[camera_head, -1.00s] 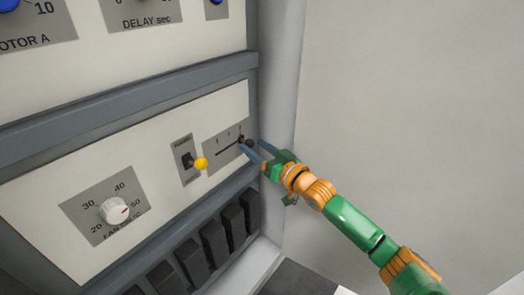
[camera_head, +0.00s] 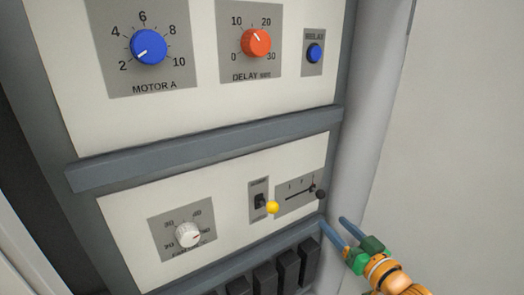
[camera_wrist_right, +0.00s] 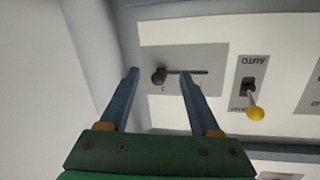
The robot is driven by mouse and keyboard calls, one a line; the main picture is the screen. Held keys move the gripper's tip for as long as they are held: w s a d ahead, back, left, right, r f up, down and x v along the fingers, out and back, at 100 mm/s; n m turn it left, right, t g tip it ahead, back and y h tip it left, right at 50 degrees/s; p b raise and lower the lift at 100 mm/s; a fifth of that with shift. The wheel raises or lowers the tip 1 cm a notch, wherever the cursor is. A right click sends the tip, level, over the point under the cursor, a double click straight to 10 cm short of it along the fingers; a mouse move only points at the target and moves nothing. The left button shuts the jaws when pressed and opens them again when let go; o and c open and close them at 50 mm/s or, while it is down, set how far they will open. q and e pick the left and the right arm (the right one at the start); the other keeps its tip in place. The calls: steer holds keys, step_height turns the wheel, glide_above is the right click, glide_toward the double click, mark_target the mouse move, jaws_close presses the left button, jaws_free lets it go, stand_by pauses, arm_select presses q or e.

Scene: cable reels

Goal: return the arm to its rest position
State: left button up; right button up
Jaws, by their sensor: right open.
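My right gripper (camera_head: 336,231) is at the lower right of the head view, green and orange with two blue-grey fingers. In the right wrist view its fingers (camera_wrist_right: 158,95) are spread apart with nothing between them. The slider's dark knob (camera_head: 320,194) sits at the right end of its slot, above the fingertips in the head view and apart from them. In the right wrist view the knob (camera_wrist_right: 158,75) shows beyond the fingers, near the left one. My left gripper is not in view.
The panel carries a yellow-tipped toggle (camera_head: 272,207), a white fan knob (camera_head: 188,235), a blue motor knob (camera_head: 148,47), an orange delay knob (camera_head: 256,42) and a blue relay button (camera_head: 314,53). Dark blocks (camera_head: 288,268) line the bottom. A bare wall (camera_head: 455,130) is at right.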

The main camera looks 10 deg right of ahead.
steer(key=s+a+f+n+g+h, duration=0.1)
steer(key=s+a+f+g, duration=0.25)
steer(key=f, duration=0.35)
steer(key=s+a+f+g, duration=0.3)
steer(key=s+f, duration=0.2)
steer(key=f, duration=0.1)
steer(key=s+a+f+n+g+h, duration=0.1)
steer(key=s+a+f+g, duration=0.15)
steer(key=s, duration=0.55)
steer(key=s+a+f+g, duration=0.2)
steer(key=s+f+g, duration=0.2)
steer(key=s, duration=0.4)
step_height(320, 180, down, 16)
steer(key=s+f+g, duration=0.1)
steer(key=s+g, duration=0.1)
steer(key=s+d+f, duration=0.3)
steer(key=s+f, duration=0.7)
steer(key=s, duration=0.2)
step_height(320, 180, up, 21)
steer(key=p, duration=2)
steer(key=shift+a+n+g, duration=0.4)
